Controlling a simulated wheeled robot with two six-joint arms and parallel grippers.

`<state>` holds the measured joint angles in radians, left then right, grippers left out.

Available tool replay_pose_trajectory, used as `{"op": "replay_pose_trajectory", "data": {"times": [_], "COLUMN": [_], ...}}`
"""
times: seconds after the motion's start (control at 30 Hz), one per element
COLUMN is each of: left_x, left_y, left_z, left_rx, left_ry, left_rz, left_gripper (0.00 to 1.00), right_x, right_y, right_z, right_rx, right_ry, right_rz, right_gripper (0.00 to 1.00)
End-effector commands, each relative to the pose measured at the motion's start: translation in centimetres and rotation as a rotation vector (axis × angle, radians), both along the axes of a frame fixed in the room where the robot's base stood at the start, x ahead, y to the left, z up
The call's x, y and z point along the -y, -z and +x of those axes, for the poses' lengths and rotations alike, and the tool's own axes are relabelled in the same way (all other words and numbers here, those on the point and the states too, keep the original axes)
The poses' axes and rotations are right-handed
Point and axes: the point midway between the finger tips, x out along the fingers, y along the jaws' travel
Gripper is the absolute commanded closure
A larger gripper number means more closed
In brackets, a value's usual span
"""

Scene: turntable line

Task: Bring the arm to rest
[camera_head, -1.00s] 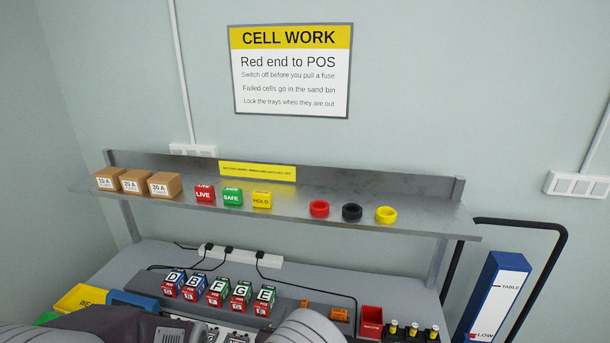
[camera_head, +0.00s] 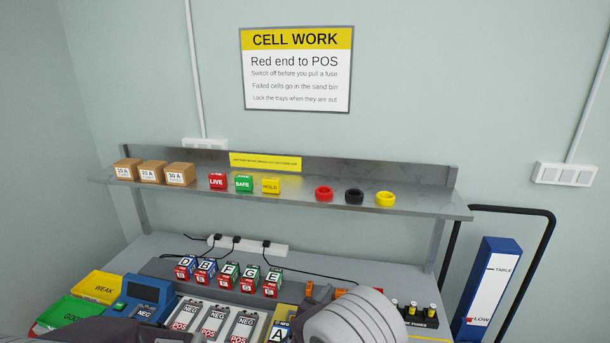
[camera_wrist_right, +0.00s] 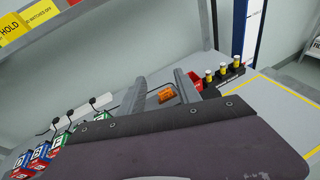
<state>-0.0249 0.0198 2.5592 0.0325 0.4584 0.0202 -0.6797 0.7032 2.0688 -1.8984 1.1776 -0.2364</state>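My right gripper (camera_wrist_right: 160,84) shows in the right wrist view with its two grey fingers apart and nothing between them. It is above the bench, and a small orange block (camera_wrist_right: 167,93) shows in the background beyond the gap. In the head view my right arm's thick grey link comes up from the bottom, right of centre, and I cannot make out the fingers there. A dark part of my own body crosses the bottom left. My left gripper does not show in either view.
Lettered cells (camera_head: 228,276) stand in a row on the bench (camera_head: 150,258). In front are trays marked NEG and POS (camera_head: 213,322) and a cell A (camera_head: 279,334). Yellow (camera_head: 103,287) and green (camera_head: 72,312) bins and a blue meter (camera_head: 146,292) are left. A fuse holder (camera_head: 416,318) is right. A shelf (camera_head: 290,191) overhangs behind.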

Motion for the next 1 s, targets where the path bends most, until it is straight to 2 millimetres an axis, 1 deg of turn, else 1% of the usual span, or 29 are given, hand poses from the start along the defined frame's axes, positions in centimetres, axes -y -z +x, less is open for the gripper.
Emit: {"op": "replay_pose_trajectory", "data": {"times": [0.03, 0.07, 0.1, 0.17, 0.2, 0.27, 0.3, 0.33, 0.37, 0.4, 0.43, 0.47, 0.5, 0.53, 0.57, 0.6, 0.63, 0.7, 0.8, 0.9, 1.0], "left_x": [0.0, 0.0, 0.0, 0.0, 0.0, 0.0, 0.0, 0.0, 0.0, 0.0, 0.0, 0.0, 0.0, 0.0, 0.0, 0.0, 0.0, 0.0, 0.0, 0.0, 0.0], "left_y": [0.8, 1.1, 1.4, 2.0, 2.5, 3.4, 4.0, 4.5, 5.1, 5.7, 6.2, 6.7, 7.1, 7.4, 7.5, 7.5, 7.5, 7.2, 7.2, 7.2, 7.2], "left_z": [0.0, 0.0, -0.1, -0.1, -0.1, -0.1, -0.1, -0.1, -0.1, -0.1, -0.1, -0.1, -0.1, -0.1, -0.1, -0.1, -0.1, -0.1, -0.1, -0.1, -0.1], "left_rx": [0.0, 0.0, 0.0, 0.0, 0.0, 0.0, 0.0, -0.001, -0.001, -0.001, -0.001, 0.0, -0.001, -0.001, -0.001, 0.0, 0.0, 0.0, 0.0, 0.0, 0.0], "left_ry": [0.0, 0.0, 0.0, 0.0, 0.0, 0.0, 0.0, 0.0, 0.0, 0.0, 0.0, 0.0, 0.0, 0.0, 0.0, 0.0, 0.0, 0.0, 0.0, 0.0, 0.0], "left_rz": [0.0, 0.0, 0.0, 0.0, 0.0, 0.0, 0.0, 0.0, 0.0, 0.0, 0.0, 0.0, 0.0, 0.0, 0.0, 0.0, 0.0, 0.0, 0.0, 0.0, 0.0], "left_gripper": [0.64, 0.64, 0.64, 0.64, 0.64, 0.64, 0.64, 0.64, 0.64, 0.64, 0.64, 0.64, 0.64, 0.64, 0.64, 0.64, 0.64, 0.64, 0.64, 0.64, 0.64], "right_x": [2.3, 3.6, 5.6, 8.8, 11.2, 15.1, 17.7, 19.5, 21.0, 22.4, 22.8, 22.8, 22.0, 20.9, 19.7, 17.8, 16.4, 13.4, 10.8, 9.8, 9.8], "right_y": [0.0, -0.2, -0.3, -0.2, 0.1, 0.8, 1.7, 2.5, 3.5, 5.0, 6.4, 7.7, 9.3, 10.3, 11.1, 11.9, 12.4, 12.9, 13.6, 13.6, 13.5], "right_z": [0.0, -0.1, -0.5, -1.4, -2.4, -4.6, -6.8, -8.7, -11.0, -14.2, -16.7, -19.1, -21.9, -23.4, -24.6, -25.6, -26.0, -26.3, -26.0, -24.9, -24.5], "right_rx": [0.008, 0.011, 0.011, 0.008, 0.004, -0.003, -0.009, -0.01, -0.013, -0.012, -0.006, 0.004, 0.026, 0.046, 0.069, 0.1, 0.124, 0.17, 0.236, 0.292, 0.311], "right_ry": [0.061, 0.101, 0.158, 0.259, 0.341, 0.488, 0.607, 0.706, 0.811, 0.96, 1.077, 1.198, 1.35, 1.452, 1.545, 1.655, 1.728, 1.861, 2.0, 2.051, 2.05], "right_rz": [0.021, 0.035, 0.057, 0.099, 0.138, 0.215, 0.288, 0.352, 0.427, 0.543, 0.643, 0.753, 0.905, 1.017, 1.125, 1.259, 1.348, 1.52, 1.672, 1.77, 1.79], "right_gripper": [0.6, 0.6, 0.6, 0.6, 0.6, 0.6, 0.6, 0.6, 0.6, 0.6, 0.6, 0.6, 0.6, 0.6, 0.6, 0.6, 0.6, 0.6, 0.6, 0.6, 0.6]}}
